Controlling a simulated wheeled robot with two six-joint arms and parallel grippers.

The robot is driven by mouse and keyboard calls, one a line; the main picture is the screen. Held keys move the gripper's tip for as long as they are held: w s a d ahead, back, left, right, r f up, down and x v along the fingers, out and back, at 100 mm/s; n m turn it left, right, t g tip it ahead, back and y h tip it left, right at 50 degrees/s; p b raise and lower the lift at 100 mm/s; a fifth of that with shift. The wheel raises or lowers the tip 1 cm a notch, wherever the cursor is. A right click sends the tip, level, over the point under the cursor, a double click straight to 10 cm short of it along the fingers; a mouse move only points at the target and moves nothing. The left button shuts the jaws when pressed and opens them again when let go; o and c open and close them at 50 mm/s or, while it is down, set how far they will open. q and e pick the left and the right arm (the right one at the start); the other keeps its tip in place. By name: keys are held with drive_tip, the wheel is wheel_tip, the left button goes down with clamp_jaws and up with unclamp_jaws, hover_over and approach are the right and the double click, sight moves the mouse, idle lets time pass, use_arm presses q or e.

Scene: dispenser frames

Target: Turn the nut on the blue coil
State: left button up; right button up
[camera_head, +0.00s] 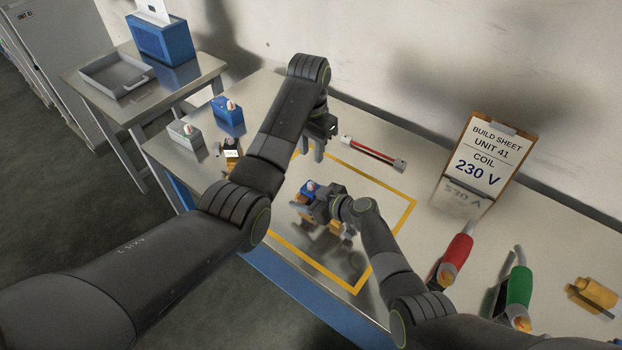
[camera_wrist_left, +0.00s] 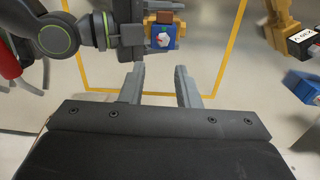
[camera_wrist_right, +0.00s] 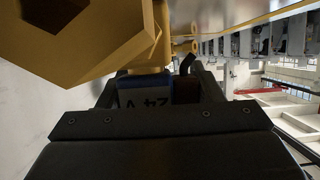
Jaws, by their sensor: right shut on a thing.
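A blue coil (camera_head: 308,189) sits on a brass valve body (camera_head: 300,200) inside the yellow outline on the table. A small white and red nut (camera_wrist_left: 163,40) is on the coil's face in the left wrist view. My right gripper (camera_head: 318,207) is shut on the blue coil; in the right wrist view the coil (camera_wrist_right: 145,95) shows an upside-down "24 V" label between the fingers. My left gripper (camera_head: 313,150) is open and empty above the table, behind the coil; in the left wrist view its fingers (camera_wrist_left: 160,88) are apart, with the coil beyond them.
A red bar (camera_head: 373,153) lies behind the outline. A build sheet (camera_head: 484,155), red (camera_head: 456,260) and green (camera_head: 519,287) handles and a brass part (camera_head: 596,293) are right.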

sight(311, 184)
use_arm(q)
wheel_tip(311, 184, down, 12)
drive_tip(key=shift+a+r, duration=0.1)
drive_tip(key=shift+r, duration=0.15)
idle(0.3)
